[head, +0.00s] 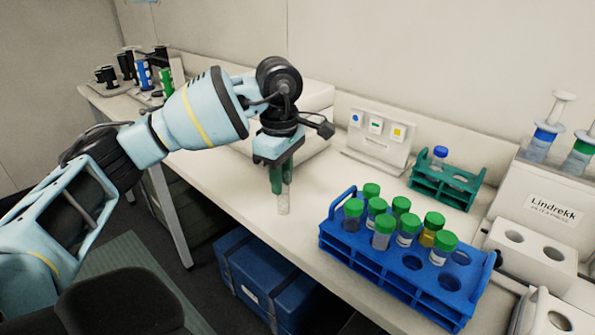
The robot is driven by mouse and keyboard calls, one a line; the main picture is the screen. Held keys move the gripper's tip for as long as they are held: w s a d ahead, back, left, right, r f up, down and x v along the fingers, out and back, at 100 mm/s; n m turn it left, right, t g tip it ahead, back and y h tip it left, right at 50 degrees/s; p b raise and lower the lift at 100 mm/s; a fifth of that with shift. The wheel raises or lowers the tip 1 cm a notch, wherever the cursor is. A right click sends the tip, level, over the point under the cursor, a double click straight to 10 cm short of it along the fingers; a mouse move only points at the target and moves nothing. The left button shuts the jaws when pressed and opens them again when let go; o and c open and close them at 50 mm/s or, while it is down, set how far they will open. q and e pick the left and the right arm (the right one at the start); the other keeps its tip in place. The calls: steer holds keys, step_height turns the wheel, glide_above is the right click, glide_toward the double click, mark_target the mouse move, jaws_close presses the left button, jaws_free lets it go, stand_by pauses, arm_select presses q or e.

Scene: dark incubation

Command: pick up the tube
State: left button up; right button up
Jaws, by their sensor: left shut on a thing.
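My left gripper (280,180) points down over the front part of the bench, left of the blue rack. It is shut on a clear tube (283,204), whose lower part shows below the fingers. The fingers hide the tube's upper part. I cannot tell whether the tube's bottom touches the bench. Several green-capped tubes (382,232) stand in the blue rack (410,284), which has some empty holes at its right end. My right gripper is not in view.
A small green rack (445,188) with a blue-capped tube (438,157) stands behind the blue rack. A white panel with coloured labels (377,142) is at the back. A white Lindrekk box (548,205) is at right.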

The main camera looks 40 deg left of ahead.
arm_select(q)
steer(key=s+r, duration=0.1)
steer(key=s, duration=0.9)
steer(key=shift+a+b, duration=0.35)
steer(key=shift+b, duration=0.1)
